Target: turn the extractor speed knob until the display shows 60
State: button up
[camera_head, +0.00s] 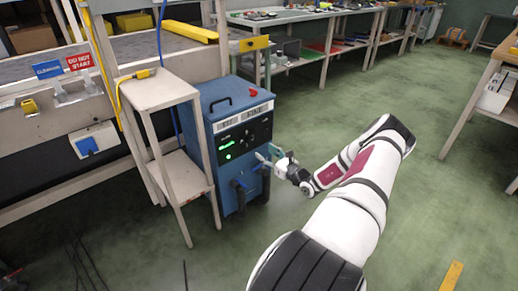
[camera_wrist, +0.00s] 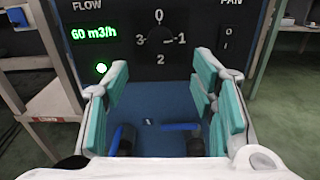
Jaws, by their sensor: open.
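The blue extractor (camera_head: 222,98) stands on the floor in the head view, its dark control panel facing my gripper (camera_head: 270,156). In the wrist view the green display (camera_wrist: 92,33) reads 60 m3/h under the word FLOW. The dark speed knob (camera_wrist: 160,42) sits right of the display, with 0, 1, 2 and 3 around it; its exact pointing direction is hard to make out. My gripper is open and empty, and its teal-padded fingers show in the wrist view (camera_wrist: 162,72), just below the knob and apart from each other. I cannot tell how far they are from the panel.
A round green light (camera_wrist: 101,68) glows below the display, and a switch (camera_wrist: 228,38) sits under FAN. A beige stand (camera_head: 160,92) with a yellow tool is close left of the extractor. Blue-handled parts are low on its front. Green floor (camera_head: 340,110) is clear to the right.

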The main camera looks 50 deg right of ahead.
jog(key=shift+v, duration=1.2)
